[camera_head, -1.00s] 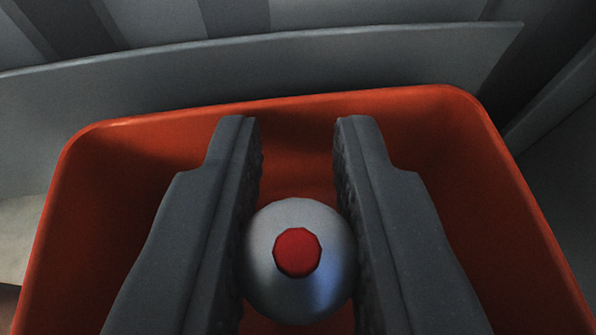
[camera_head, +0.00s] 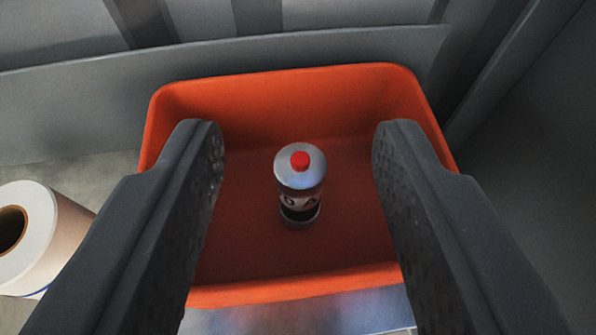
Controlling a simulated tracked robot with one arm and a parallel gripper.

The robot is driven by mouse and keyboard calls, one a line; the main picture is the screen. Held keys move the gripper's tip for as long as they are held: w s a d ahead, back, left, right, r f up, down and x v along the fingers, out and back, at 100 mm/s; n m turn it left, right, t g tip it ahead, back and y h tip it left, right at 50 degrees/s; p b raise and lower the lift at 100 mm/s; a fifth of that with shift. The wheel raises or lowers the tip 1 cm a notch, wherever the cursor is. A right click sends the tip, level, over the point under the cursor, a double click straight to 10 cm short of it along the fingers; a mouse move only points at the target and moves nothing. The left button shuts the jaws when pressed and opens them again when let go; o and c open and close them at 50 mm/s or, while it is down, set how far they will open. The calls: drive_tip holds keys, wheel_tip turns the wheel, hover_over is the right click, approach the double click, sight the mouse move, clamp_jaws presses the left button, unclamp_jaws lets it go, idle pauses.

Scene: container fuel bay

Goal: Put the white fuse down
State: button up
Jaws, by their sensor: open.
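The white fuse (camera_head: 299,178) is a short pale cylinder with a red tip on top and dark markings low on its side. It stands upright on the floor of an orange bin (camera_head: 290,284), near the middle. My gripper (camera_head: 297,150) is open and empty above the bin. Its two dark fingers are wide apart, one on each side of the fuse in the picture, and neither touches it. The fingers hide parts of the bin's left and right walls.
A pale roll (camera_head: 50,235) with a brown hollow core lies left of the bin, partly behind my left finger. A grey panel (camera_head: 90,110) runs behind the bin. A dark grey wall rises on the right. The bin floor around the fuse is clear.

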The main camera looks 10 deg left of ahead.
drive_tip(key=b+v, duration=0.1)
drive_tip(key=v, duration=0.5)
drive_tip(key=shift+s, duration=0.4)
drive_tip(key=shift+r, duration=0.15)
